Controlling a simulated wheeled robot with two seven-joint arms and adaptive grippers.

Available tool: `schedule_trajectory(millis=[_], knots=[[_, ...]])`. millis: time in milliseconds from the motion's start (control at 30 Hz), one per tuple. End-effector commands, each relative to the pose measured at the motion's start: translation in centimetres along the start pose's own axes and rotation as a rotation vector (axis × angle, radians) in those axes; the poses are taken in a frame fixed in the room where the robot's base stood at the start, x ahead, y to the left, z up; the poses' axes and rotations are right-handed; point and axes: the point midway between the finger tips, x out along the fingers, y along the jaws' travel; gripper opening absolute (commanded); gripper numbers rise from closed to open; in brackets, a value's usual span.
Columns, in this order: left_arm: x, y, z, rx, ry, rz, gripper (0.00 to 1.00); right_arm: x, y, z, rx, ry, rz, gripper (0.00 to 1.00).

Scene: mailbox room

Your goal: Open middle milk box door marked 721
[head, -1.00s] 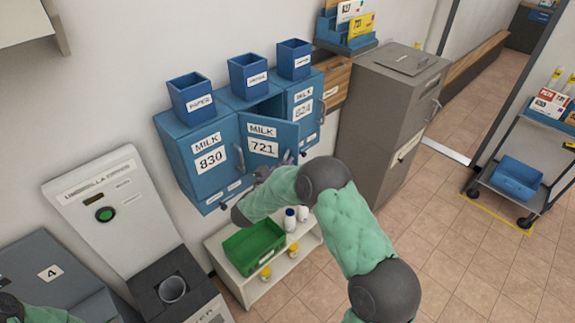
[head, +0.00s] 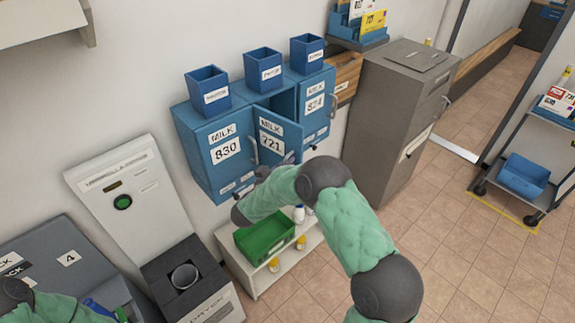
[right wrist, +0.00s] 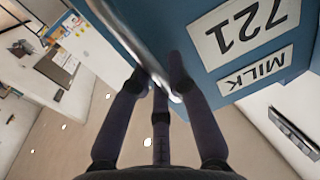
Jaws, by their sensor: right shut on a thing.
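The middle milk box door 721 (head: 290,133) is blue with white MILK and 721 labels. It stands swung outward at an angle, and a dark gap shows above it into the box. My right gripper (head: 268,171) is at the door's lower left, partly hidden behind my own wrist. In the right wrist view, the door (right wrist: 190,25) appears upside down. There my right gripper (right wrist: 160,82) has its fingers closed around the silver bar handle (right wrist: 127,33). My left arm shows at the lower left of the head view, but its gripper cannot be made out.
Milk door 830 (head: 217,163) is closed on the left; another closed blue door (head: 317,118) is on the right. Blue bins (head: 263,67) stand on top. Below is a white shelf (head: 272,275) with a green crate (head: 262,237). A grey cabinet (head: 391,100) stands to the right.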

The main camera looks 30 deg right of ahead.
Motion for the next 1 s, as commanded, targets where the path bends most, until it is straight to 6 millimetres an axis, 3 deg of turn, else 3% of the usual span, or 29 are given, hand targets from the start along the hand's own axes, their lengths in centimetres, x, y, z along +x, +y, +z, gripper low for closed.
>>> schedule_trajectory(millis=[67, 100, 133, 567, 767, 1000], knots=[[0.0, 0.0, 0.0, 0.000, 0.000, 0.000, 0.40, 0.0, 0.0, -0.1, 0.000, 0.001, 0.000, 0.00], [0.0, 0.0, 0.0, 0.000, 0.000, 0.000, 0.40, 0.0, 0.0, -0.1, 0.000, 0.001, 0.000, 0.21], [0.0, 0.0, 0.0, 0.000, 0.000, 0.000, 0.40, 0.0, 0.0, -0.1, 0.000, 0.001, 0.000, 0.29], [0.0, 0.0, 0.0, 0.000, 0.000, 0.000, 0.40, -0.5, -0.1, 0.0, 0.000, 0.000, -0.001, 0.30], [0.0, 0.0, 0.0, 0.000, 0.000, 0.000, 0.40, -3.4, -0.1, 0.0, 0.000, -0.001, -0.004, 0.30], [0.0, 0.0, 0.0, 0.000, 0.000, 0.000, 0.40, -8.2, -0.1, 0.0, -0.001, 0.000, -0.005, 0.30]])
